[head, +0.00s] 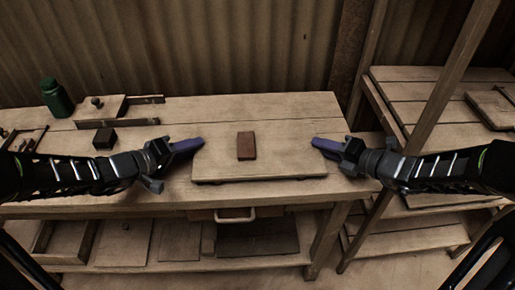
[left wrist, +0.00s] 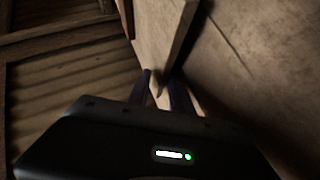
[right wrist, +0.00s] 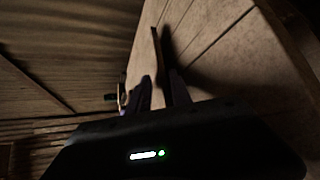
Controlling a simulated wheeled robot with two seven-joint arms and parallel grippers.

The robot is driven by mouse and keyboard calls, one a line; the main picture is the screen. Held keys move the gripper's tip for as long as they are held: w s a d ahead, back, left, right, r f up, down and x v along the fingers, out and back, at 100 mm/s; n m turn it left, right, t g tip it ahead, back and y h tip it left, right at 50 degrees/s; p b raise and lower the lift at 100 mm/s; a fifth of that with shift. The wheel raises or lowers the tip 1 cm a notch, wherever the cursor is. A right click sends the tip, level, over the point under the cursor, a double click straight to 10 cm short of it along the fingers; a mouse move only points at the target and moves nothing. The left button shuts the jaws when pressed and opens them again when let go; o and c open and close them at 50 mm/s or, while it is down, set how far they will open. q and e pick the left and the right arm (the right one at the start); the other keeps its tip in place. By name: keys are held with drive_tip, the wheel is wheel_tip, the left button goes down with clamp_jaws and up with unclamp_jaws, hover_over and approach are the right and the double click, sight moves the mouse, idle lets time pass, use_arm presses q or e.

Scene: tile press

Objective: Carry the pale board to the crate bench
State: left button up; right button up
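The pale board (head: 290,165) is level over the front middle of the wooden bench, with a brown block (head: 246,146) on top. I cannot tell whether it touches the bench. My left gripper (head: 202,143) is at its left edge, and my right gripper (head: 315,142) is at its right edge. In the left wrist view the board's edge runs between the two close fingers of the left gripper (left wrist: 160,82). The right wrist view shows the same at the right gripper (right wrist: 162,85). Both grippers look shut on the board. The lower fingers are hidden in the head view.
A second wooden bench (head: 410,88) stands at the right, behind a slanted post (head: 450,75); I cannot tell whether it is the crate bench. A handle (head: 236,215) sticks out below.

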use_arm(q)
drive_tip(key=shift+w+d, duration=0.1)
use_arm(e)
drive_tip(key=shift+w+a, duration=0.1)
drive_tip(key=shift+c, duration=0.2)
use_arm(q)
clamp_jaws()
use_arm(e)
clamp_jaws()
idle(0.9)
